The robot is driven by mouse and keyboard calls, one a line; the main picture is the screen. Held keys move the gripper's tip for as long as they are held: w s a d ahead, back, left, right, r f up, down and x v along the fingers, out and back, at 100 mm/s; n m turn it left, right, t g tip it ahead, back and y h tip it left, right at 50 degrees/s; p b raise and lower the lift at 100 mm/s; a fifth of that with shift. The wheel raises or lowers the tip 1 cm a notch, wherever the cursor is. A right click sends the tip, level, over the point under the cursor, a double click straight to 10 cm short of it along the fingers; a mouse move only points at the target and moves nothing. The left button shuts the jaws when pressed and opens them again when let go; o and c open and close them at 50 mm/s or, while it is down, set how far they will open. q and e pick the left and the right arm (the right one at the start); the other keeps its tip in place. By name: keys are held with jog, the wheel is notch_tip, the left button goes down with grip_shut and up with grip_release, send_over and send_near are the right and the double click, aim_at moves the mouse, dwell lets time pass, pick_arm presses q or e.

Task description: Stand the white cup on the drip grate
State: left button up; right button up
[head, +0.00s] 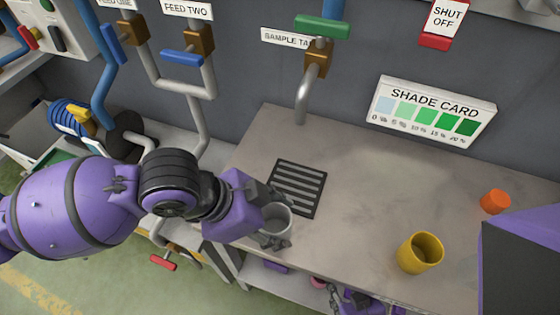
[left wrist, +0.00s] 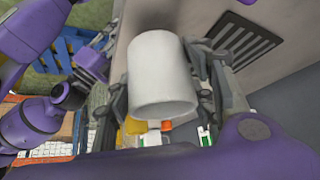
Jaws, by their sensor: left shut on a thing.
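The white cup (head: 279,219) is between the fingers of my left gripper (head: 272,226), which is shut on it. In the left wrist view the cup (left wrist: 162,78) sits between the two dark fingers (left wrist: 160,95). The drip grate (head: 299,188) is a dark slotted square on the counter, bare; it also shows in the left wrist view (left wrist: 240,42). My right gripper (head: 345,298) is low at the bottom, partly cut off and small; its opening is unclear.
The grey counter (head: 370,190) is clear right of the grate. A yellow cup (head: 420,254) and an orange object (head: 495,202) stand further right. The sample tap spout (head: 302,105) hangs behind the grate. A shade card (head: 432,110) is on the wall.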

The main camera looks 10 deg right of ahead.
pick_arm(q)
jog(key=w+d, duration=0.1)
jog(key=w, duration=0.1)
jog(key=w+d, duration=0.2)
jog(key=w, duration=0.1)
jog(key=w+d, duration=0.2)
jog(key=shift+w+r, duration=0.1)
jog(key=shift+w, duration=0.25)
jog(key=w+d, duration=0.1)
jog(key=w+d+f, duration=0.1)
jog(key=w, duration=0.1)
jog(key=shift+f, duration=0.25)
jog(key=shift+s, duration=0.1)
jog(key=shift+f, duration=0.15)
jog(key=o, duration=1)
jog(key=shift+o, duration=0.2)
jog(key=v, duration=1.2)
